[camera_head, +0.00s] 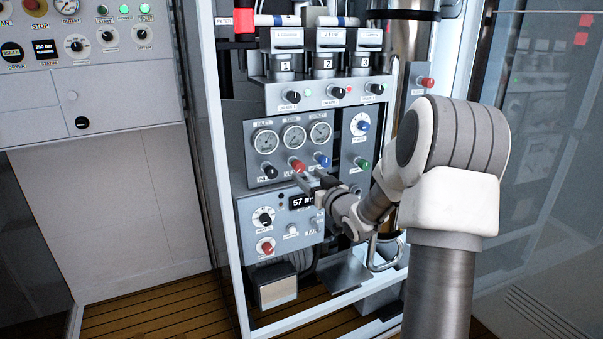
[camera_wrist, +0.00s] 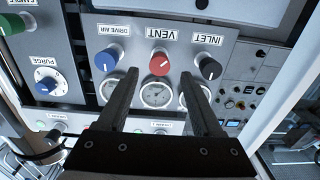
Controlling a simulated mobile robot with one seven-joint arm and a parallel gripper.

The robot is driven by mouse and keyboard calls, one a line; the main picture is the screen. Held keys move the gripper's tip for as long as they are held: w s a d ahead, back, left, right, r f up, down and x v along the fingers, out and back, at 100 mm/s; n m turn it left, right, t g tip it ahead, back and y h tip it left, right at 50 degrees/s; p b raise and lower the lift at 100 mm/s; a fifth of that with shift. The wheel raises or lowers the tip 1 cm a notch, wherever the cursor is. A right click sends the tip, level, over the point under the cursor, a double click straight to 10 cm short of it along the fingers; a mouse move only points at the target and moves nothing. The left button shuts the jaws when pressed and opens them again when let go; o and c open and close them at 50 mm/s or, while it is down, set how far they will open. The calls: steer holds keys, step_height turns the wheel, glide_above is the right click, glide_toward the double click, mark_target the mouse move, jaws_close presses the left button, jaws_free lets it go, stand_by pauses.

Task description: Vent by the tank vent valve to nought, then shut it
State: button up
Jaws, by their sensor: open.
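The red VENT knob (camera_head: 297,164) sits under the middle gauge of the grey panel. In the wrist view, which is upside down, the red knob (camera_wrist: 159,62) lies beyond and between my fingertips, with its white pointer line along the picture's vertical. My gripper (camera_head: 311,178) is open in front of the panel, close to the knob; it also shows in the wrist view (camera_wrist: 158,76). I see no contact between fingers and knob. The middle gauge (camera_wrist: 157,95) shows between the fingers; its needle is too small to read.
A blue DRIVE AIR knob (camera_wrist: 107,60) and a black INLET knob (camera_wrist: 209,67) flank the red one closely. A blue PURGE knob (camera_wrist: 45,82) is farther aside. A lower box has a display (camera_head: 303,201) and another red knob (camera_head: 265,247). A white frame post (camera_head: 222,190) stands left.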

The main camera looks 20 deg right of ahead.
mark_target(300, 169)
steer(key=shift+w+a, duration=0.1)
steer(key=shift+w, duration=2.45)
steer(key=shift+c, duration=0.3)
jaws_close()
